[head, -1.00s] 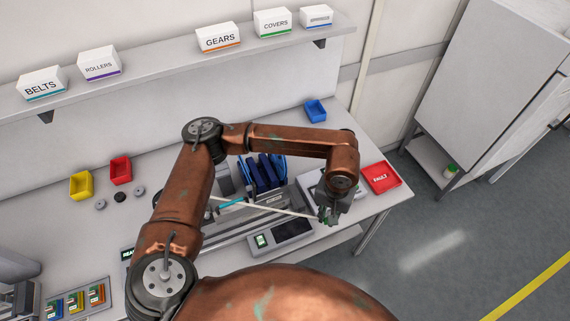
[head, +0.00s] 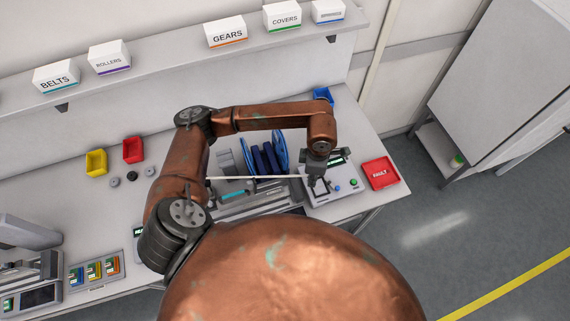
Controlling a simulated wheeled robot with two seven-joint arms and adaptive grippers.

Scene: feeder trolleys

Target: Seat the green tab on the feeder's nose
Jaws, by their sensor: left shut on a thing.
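The feeder (head: 250,206) is a long grey body lying on the bench, with a blue reel (head: 281,150) behind it. A pale strip (head: 255,178) runs taut from beside my arm across the feeder to my left gripper (head: 314,184). My left gripper is shut at the strip's right end, just above a pale device with buttons. The green tab is hidden at the fingertips now; a speck of green showed there earlier. The feeder's nose is not clearly distinguishable. My right gripper is not in view.
The pale device (head: 347,199) has a small screen and coloured buttons. A red FAULT tray (head: 381,172) stands right of it. Yellow (head: 96,162) and red (head: 133,150) bins are at the left. A blue bin (head: 323,95) stands behind my arm. Labelled boxes line the shelf above.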

